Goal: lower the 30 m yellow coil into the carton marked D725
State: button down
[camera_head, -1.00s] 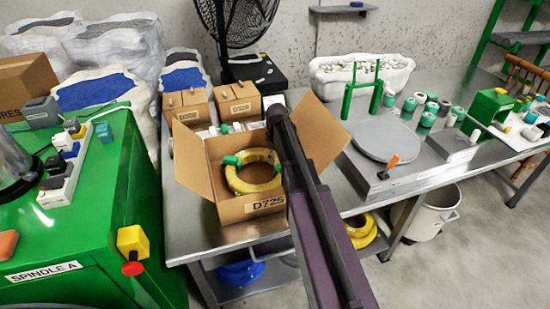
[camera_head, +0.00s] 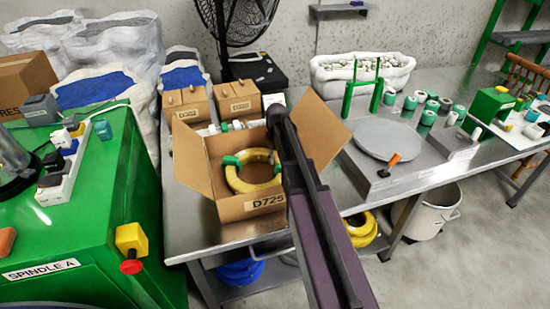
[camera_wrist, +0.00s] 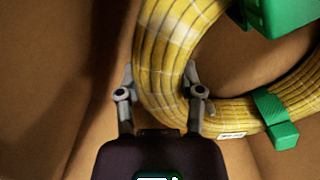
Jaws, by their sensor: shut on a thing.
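The yellow coil (camera_head: 236,181), with green ties, sits inside the walls of the open carton marked D725 (camera_head: 236,209) in the head view. In the wrist view the coil (camera_wrist: 160,35) fills the upper right, with brown cardboard around it. My gripper (camera_wrist: 159,85) is shut on the coil's left side, one finger on each side of the bundle. In the head view my arm covers the gripper and the coil's right edge. I cannot tell whether the coil touches the carton floor.
The carton's flaps (camera_head: 187,152) are spread open. Two small cartons (camera_head: 240,105) stand behind it. A grey turntable (camera_head: 390,140) stands to the right on the steel bench. The green spindle machine (camera_head: 100,220) is at the left. More yellow coils (camera_head: 362,232) lie under the bench.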

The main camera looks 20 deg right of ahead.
jog(key=c, duration=0.6)
grip_release()
jog(key=shift+o, duration=0.4)
jog(key=o, duration=0.5)
jog(key=shift+r, duration=0.15)
jog(key=shift+r+p, duration=3.4)
jog(key=shift+p, duration=0.15)
notch_tip(320, 180, up, 8)
jog(key=p, duration=0.8)
